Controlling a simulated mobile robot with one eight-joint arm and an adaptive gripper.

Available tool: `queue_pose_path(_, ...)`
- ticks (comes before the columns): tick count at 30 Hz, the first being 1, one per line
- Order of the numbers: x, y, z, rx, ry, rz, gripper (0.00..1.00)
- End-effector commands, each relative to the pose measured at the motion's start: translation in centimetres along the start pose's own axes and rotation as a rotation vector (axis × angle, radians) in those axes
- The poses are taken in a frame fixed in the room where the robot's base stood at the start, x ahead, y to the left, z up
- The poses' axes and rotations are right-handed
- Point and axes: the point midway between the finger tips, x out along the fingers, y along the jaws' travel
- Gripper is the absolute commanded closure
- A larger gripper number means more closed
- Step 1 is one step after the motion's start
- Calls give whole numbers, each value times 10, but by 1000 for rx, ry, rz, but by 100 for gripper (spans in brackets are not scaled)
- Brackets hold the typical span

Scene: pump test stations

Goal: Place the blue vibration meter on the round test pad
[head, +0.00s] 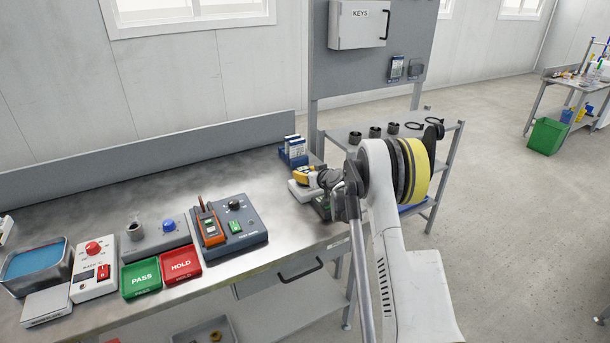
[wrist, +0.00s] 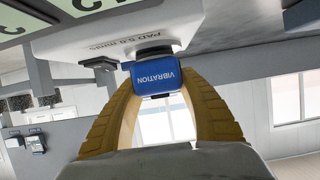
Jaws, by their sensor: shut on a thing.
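My gripper (wrist: 155,100) has yellow fingers shut on the blue vibration meter (wrist: 156,80), labelled VIBRATION; the wrist view is upside down. The meter is at the dark round test pad (wrist: 153,53), on a white block (wrist: 110,38) marked PAD 5.0 mm/s. Meter and pad look very close; I cannot tell if they touch. In the head view, my gripper (head: 306,175) is over the white block (head: 300,191) at the bench's right end. The meter is not clearly seen there, and the pad is hidden.
A blue holder with cards (head: 293,152) stands behind the block. An orange meter (head: 210,226) rests on a grey test station (head: 253,238) to the left. Green PASS (head: 141,280) and red HOLD (head: 181,266) trays are further left. The bench middle (head: 225,180) is clear.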

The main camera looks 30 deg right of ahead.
Motion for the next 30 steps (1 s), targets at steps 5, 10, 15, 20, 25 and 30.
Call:
queue_pose_path(5, 1, 0, 4, 0, 0, 0, 49)
queue_pose_path(10, 1, 0, 3, 0, 0, 0, 35)
queue_pose_path(15, 1, 0, 2, 0, 0, 0, 35)
queue_pose_path(20, -10, 1, -2, 0, 0, 1, 35)
queue_pose_path(25, -46, 1, -4, 1, 0, 2, 35)
queue_pose_path(30, -85, 1, -3, 0, 0, 2, 35)
